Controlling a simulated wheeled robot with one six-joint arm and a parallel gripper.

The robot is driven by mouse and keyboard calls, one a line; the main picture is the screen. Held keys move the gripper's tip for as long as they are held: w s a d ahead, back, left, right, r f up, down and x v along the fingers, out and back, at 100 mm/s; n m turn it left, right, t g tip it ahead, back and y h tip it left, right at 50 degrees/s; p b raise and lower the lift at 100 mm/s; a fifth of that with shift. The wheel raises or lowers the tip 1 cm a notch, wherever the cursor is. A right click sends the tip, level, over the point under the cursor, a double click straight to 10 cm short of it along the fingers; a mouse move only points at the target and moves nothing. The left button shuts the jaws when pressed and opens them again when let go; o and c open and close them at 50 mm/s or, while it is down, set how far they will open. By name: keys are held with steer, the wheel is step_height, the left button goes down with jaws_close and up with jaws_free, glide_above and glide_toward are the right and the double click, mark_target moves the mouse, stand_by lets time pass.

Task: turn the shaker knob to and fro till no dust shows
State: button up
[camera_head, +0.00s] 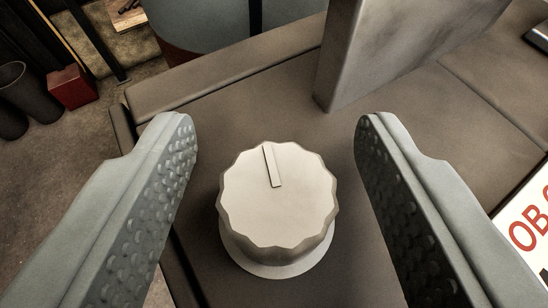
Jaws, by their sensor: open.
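The shaker knob (290,212) is a pale, scalloped round dial on a round base plate, fixed to a brown-grey surface. Its raised pointer bar runs from near the centre to the far edge, tilted slightly left of straight up. My gripper (274,135) is open, with one studded grey finger on each side of the knob. Clear gaps show between both fingers and the knob, and nothing is between the fingers but the knob. I cannot make out any dust apart from the mottled look of the surfaces.
A grey upright plate (368,50) rises just behind the knob to the right. A white sign with red letters (528,228) lies at the right edge. Beyond the surface's left edge are the floor, a red box (72,88) and dark cylinders (22,100). A blue-grey drum (205,25) stands behind.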

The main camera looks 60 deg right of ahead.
steer(key=v, duration=1.7)
steer(key=shift+a, duration=0.2)
steer(key=shift+s+f, duration=0.1)
steer(key=shift+s, duration=0.05)
steer(key=s+a+f+n+t+y, duration=0.2)
steer(key=s+a+n+t+y, duration=0.8)
steer(key=s+a, duration=1)
steer(key=shift+s+f+n+y, duration=0.25)
steer(key=shift+s+n+y, duration=0.4)
steer(key=shift+s, duration=0.6)
